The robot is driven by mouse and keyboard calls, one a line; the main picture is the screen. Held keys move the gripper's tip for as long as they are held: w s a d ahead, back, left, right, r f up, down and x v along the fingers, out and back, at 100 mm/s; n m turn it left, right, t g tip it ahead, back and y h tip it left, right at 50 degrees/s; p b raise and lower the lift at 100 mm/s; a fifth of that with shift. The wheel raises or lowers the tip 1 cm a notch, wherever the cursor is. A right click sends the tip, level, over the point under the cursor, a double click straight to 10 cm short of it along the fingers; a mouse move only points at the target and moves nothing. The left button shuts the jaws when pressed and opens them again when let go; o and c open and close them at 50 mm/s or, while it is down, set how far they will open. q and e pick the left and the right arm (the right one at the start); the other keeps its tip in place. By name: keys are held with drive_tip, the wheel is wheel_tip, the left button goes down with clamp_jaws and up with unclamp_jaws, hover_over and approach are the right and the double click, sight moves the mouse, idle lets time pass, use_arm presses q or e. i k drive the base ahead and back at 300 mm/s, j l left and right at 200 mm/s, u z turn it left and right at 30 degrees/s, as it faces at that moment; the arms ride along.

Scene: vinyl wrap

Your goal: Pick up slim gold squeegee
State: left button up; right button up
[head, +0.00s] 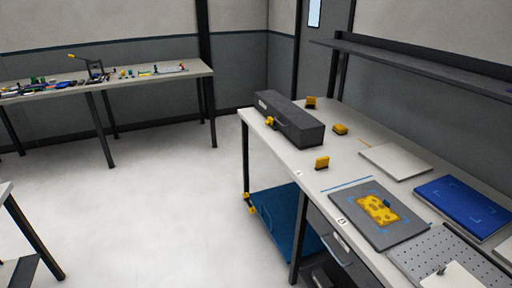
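No slim gold squeegee can be made out with certainty. A thin yellow strip (365,143) lies on the right workbench (250,117), at the far edge of a pale grey panel; it is too small to identify. Three small yellow-orange blocks stand on the same bench: one behind the dark box (310,102), one right of that box (340,129), and one nearer the bench's left edge (322,162). Neither of my grippers is in view.
A long dark box (290,120) sits on the right bench, with a grey mat bearing a yellow patterned piece (377,209), a blue panel (462,205) and a perforated plate (430,256). A cluttered bench (120,90) stands back left. The floor between is clear.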

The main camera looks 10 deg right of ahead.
sight(322, 162)
drive_tip(key=i+j+u, duration=0.15)
drive_tip(key=i, duration=0.65)
drive_tip(key=i+j+u, duration=0.15)
drive_tip(key=i, duration=0.65)
drive_tip(key=i+z, duration=0.25)
drive_tip(key=z, duration=0.15)
drive_tip(key=i+j+z, duration=0.1)
drive_tip(key=i+z, duration=0.25)
drive_tip(key=i+j+z, duration=0.1)
drive_tip(key=z, duration=0.3)
drive_tip(key=i+j+z, duration=0.35)
drive_tip(key=k+l, duration=0.05)
drive_tip(key=l, duration=0.05)
